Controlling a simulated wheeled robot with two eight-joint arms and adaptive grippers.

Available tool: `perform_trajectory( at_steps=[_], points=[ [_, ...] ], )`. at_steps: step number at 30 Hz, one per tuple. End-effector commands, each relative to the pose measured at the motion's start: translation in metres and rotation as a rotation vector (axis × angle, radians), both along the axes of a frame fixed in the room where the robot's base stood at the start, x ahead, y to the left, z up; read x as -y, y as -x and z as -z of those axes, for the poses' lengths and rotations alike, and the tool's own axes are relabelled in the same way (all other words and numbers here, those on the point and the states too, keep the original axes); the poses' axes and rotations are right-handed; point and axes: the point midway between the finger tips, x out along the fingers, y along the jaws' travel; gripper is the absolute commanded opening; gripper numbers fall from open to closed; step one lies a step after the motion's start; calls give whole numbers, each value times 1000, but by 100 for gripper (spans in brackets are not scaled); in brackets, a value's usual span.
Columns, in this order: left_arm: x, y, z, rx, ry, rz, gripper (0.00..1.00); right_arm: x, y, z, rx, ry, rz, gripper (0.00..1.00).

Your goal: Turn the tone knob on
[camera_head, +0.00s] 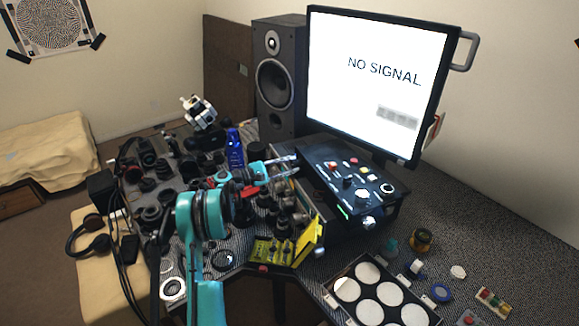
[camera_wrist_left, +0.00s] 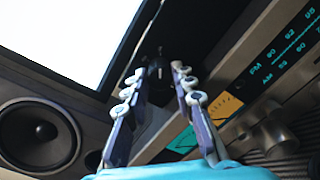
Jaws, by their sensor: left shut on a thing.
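My left gripper (camera_head: 291,166) reaches in from the left to the left end of a dark receiver under a black control panel. In the left wrist view the two fingers (camera_wrist_left: 153,80) stand on either side of a small dark knob (camera_wrist_left: 159,70) with a pale pointer line, and are shut on it. It appears to be the tone knob; no label is readable. The fingers hide the knob in the head view. The receiver's lit tuning dial (camera_wrist_left: 292,50) and a larger silver knob (camera_wrist_left: 275,135) show to the right. My right gripper is not in view.
A monitor (camera_head: 380,75) reading "NO SIGNAL" and a speaker (camera_head: 276,75) stand behind. The control panel (camera_head: 330,165) carries buttons and knobs. Lens parts, a blue bottle (camera_head: 234,150) and a yellow open case (camera_head: 309,242) crowd the near side. A tray of white discs (camera_head: 345,312) lies at front right.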

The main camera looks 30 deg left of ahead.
Motion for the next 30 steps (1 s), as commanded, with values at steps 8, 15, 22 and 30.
perform_trajectory(
  at_steps=[8, 15, 22, 30],
  points=[
    [0, 0, 0, -1, 0, 1, 46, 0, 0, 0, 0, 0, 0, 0],
    [0, 0, 0, -1, 0, 1, 46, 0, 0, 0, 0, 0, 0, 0],
    [-11, 14, 0, -1, 0, -2, 46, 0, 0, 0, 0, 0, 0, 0],
    [-45, 62, 0, -1, 0, -4, 46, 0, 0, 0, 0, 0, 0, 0]
  ],
)
